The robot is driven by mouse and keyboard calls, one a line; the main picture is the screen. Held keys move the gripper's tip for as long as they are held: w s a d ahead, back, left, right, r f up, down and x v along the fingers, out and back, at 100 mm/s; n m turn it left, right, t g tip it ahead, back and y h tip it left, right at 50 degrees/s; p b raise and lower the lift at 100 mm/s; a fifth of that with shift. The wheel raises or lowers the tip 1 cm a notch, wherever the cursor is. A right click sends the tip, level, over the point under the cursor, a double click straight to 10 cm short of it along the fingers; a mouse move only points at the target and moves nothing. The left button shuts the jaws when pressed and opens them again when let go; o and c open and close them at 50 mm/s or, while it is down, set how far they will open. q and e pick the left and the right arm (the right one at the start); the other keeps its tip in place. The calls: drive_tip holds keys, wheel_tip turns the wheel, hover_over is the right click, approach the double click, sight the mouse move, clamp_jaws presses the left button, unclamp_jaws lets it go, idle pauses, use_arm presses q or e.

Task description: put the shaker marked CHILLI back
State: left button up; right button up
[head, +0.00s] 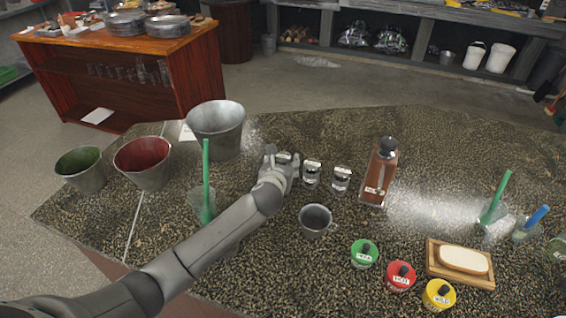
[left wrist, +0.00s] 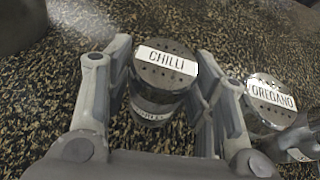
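The shaker marked CHILLI (left wrist: 165,68) stands between the two fingers of my left gripper (left wrist: 163,62) in the left wrist view. It has a round metal lid with a white label, and part of a side label shows below. The fingers are on both sides of it, with slim gaps showing, so the gripper looks open around it. In the head view my left gripper (head: 280,163) mostly hides this shaker, at the left end of a short row. The shaker marked OREGANO (left wrist: 270,100) is just right of the right finger; it also shows in the head view (head: 312,174).
A metal cup (head: 315,221) is in front. A large metal bucket (head: 217,130) stands behind left, and a glass with a green straw (head: 203,205) is beside my left arm.

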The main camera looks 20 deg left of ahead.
use_arm(q)
drive_tip(key=shift+o, duration=0.7)
drive_tip(key=shift+r, duration=0.15)
drive_tip(key=v, duration=1.2)
drive_tip(key=shift+b, duration=0.3)
drive_tip(key=shift+r, duration=0.1)
